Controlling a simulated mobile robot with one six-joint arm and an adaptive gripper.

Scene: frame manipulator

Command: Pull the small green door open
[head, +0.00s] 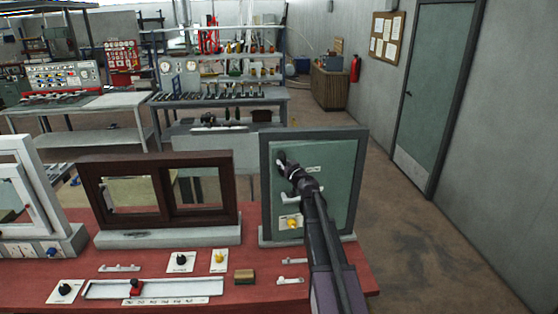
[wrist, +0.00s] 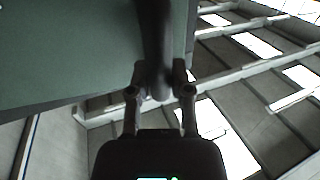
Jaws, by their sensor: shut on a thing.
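The small green door (head: 340,185) stands upright in its grey frame (head: 264,185) at the right end of the red bench. I see no clear gap between door and frame in the head view. My gripper (head: 284,163) is at the door's upper left, and my arm hides part of the door's middle. In the wrist view my gripper (wrist: 163,84) has its fingers on both sides of a dark, rounded handle (wrist: 155,40). The green panel (wrist: 70,50) fills the upper left there. The handle is mostly hidden in the head view.
A brown window frame (head: 158,220) and a white frame (head: 20,195) stand left on the red bench (head: 260,298). Switches, a slider track (head: 190,287) and a wooden block (head: 244,276) lie in front. Open floor (head: 420,250) lies to the right.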

